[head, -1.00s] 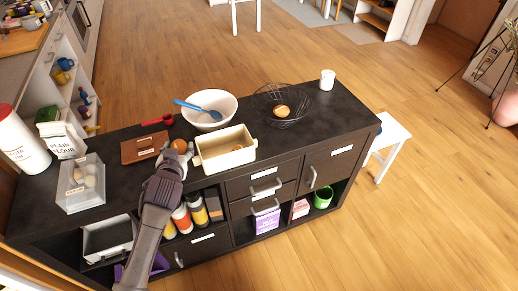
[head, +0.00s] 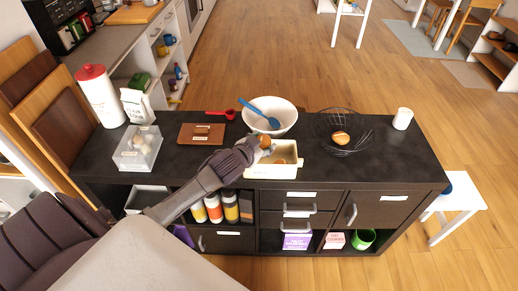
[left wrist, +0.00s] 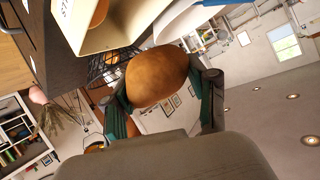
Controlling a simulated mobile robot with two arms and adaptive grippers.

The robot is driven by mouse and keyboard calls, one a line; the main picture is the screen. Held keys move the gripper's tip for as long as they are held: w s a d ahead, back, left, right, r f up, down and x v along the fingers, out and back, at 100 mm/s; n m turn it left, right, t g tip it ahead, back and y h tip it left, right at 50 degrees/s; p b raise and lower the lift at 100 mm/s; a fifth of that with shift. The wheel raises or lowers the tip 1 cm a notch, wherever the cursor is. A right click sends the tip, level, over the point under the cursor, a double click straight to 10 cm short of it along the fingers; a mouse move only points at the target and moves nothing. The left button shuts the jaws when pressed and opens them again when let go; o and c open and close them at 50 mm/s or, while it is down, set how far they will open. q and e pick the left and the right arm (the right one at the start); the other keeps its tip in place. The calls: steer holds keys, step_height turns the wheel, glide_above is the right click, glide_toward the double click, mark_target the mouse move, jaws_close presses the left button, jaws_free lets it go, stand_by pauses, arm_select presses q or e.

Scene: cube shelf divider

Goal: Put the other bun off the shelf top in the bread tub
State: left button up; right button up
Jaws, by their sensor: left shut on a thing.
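My left gripper (head: 267,144) is shut on a round brown bun (left wrist: 157,78), which also shows at the gripper's tip in the head view (head: 265,141). In the left wrist view the fingers (left wrist: 162,100) press it from both sides. The gripper is at the back left part of the cream bread tub (head: 272,172), with the bun over or close to its rim; the exact height is hard to tell. Another bun (head: 281,161) lies inside the tub. The tub's wall (left wrist: 85,35) shows close by in the left wrist view. My right gripper is out of view.
A white bowl (head: 284,128) with a blue spoon stands behind the tub. A wire basket (head: 362,128) holding a round item (head: 341,138) and a white cup (head: 402,119) are to the right. A brown board (head: 201,133) and a clear box (head: 132,158) are left.

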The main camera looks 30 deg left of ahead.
arm_select(q)
steer(key=shift+w+a+f, duration=0.25)
steer(key=shift+a+f, duration=0.2)
steer(key=shift+a, duration=0.2)
steer(key=shift+w+a+f, duration=0.25)
steer(key=shift+a+f, duration=0.15)
steer(key=shift+a, duration=0.2)
step_height(320, 180, down, 4)
steer(key=shift+r+p, duration=0.1)
steer(key=shift+p, duration=0.25)
steer(key=shift+f, duration=0.2)
steer(key=shift+f+b, duration=0.35)
steer(key=shift+f, duration=0.15)
steer(key=o, duration=1.4)
steer(key=shift+r, duration=0.15)
